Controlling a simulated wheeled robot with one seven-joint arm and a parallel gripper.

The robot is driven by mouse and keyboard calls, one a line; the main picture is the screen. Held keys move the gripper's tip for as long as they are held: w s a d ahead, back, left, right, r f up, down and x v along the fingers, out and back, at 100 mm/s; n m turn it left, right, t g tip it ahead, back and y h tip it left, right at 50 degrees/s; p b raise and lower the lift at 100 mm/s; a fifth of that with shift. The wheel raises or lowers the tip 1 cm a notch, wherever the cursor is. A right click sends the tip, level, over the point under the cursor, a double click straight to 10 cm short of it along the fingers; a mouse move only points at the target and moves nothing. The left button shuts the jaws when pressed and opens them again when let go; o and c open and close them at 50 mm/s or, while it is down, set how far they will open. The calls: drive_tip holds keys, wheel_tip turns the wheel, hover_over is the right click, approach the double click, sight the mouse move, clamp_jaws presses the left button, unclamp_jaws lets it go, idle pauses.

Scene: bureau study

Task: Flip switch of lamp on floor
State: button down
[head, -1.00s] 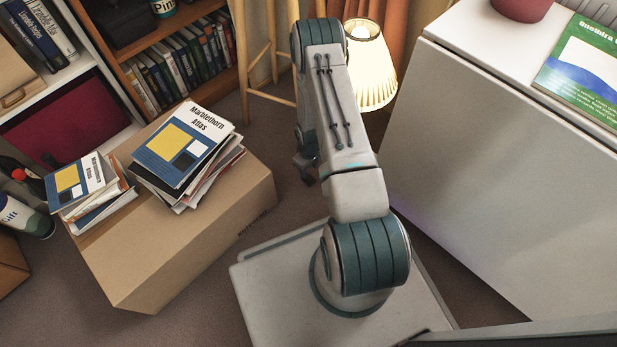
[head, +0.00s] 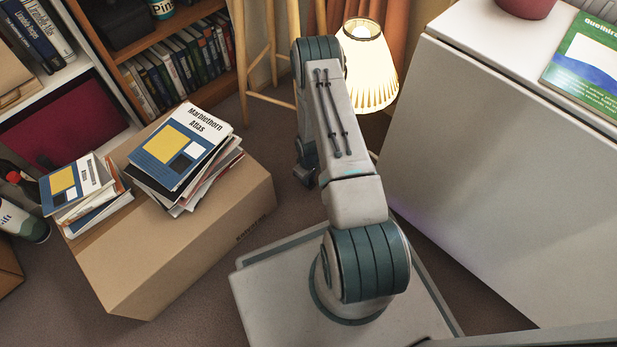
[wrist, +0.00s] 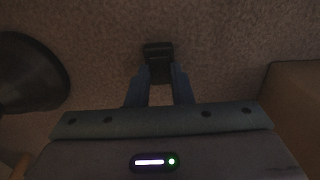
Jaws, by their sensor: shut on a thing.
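The floor lamp's shade (head: 369,72) is lit in the head view, beyond my arm and beside the white cabinet. Its stem and base are mostly hidden there. In the wrist view a dark round disc (wrist: 28,75), which looks like the lamp's base, lies at the left. My gripper (wrist: 160,76) points at the carpet, its fingers close together on a small dark block (wrist: 158,49), which looks like the lamp's switch. The block's lower part is hidden between the fingers. In the head view my gripper (head: 306,172) is small and partly hidden beside my arm.
A cardboard box (head: 190,245) with stacked books (head: 182,150) stands left of my arm; a box side (wrist: 298,105) shows at the wrist view's right. A white cabinet (head: 490,170) is close on the right. A wooden stool (head: 270,95) and bookshelf (head: 128,68) stand behind.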

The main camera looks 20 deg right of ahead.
drive_tip(key=shift+s+d+t+y+p, duration=0.15)
drive_tip(key=shift+t+y+p, duration=0.2)
drive_tip(key=shift+t, duration=0.35)
drive_tip(key=c, duration=1.3)
unclamp_jaws()
drive_tip(key=shift+r, duration=0.15)
drive_tip(key=r+p, duration=0.2)
drive_tip(key=r, duration=0.2)
drive_tip(key=s+r+p, duration=0.1)
drive_tip(key=r+p, duration=0.1)
drive_tip(key=r, duration=0.3)
drive_tip(key=s+r+p, duration=0.1)
drive_tip(key=r+p, duration=0.1)
drive_tip(key=r, duration=0.2)
drive_tip(key=shift+d+r, duration=0.2)
drive_tip(key=shift+d, duration=0.1)
